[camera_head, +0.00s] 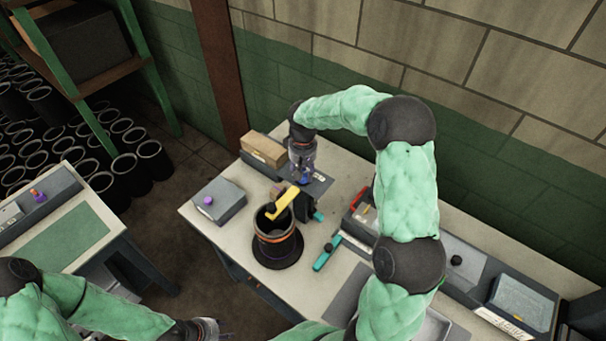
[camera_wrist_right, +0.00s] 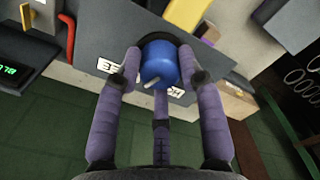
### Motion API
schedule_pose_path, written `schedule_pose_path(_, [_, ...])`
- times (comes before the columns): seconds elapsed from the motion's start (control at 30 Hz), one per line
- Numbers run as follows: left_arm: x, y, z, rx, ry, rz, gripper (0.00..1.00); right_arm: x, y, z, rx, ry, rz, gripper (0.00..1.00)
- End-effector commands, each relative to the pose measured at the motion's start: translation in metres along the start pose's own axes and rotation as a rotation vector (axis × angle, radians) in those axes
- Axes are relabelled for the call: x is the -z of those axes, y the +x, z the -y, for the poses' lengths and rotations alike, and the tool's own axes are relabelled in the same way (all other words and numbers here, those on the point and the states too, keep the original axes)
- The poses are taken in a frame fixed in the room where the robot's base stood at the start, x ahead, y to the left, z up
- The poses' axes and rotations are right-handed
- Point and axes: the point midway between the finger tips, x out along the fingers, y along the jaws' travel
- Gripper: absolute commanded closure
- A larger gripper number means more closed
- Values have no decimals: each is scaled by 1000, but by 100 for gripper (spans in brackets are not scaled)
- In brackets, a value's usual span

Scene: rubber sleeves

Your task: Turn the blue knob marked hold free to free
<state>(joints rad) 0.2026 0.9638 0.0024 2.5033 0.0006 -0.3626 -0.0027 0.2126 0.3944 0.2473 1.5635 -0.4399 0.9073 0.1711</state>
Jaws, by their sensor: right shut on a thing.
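The blue knob (camera_wrist_right: 159,62) sits on a grey panel (camera_wrist_right: 100,35) in the right wrist view, with a pale pointer at its lower edge. White labels lie on both sides, partly hidden by fingers; their lettering is upside down. My right gripper (camera_wrist_right: 162,75) has its purple fingers closed around the knob. In the head view my right gripper (camera_head: 303,168) reaches down onto the knob (camera_head: 305,180) at the back of the table. My left gripper (camera_head: 205,328) is at the bottom edge, partly cut off; its fingers are not clear.
A black cylinder (camera_head: 276,250) on a round base stands in front of the knob, with a yellow arm (camera_head: 284,203) above it. A grey box with a purple knob (camera_head: 207,201) stands left, a cardboard box (camera_head: 263,150) behind. A teal-handled tool (camera_head: 327,254) lies right.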

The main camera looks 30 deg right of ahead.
Motion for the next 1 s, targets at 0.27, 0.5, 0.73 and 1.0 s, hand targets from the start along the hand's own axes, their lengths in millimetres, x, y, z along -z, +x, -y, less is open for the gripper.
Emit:
schedule_pose_path(0.27, [0,6,2,0,0,0,65,-2,3,1,1,121,6,94])
schedule_pose_path(0.5, [0,7,3,0,0,0,65,-2,3,1,1,159,7,94])
schedule_pose_path(0.73, [0,7,3,0,0,0,65,-2,2,1,1,163,7,94])
schedule_pose_path(1.0, [0,7,3,0,0,0,65,-2,2,1,1,162,6,37])
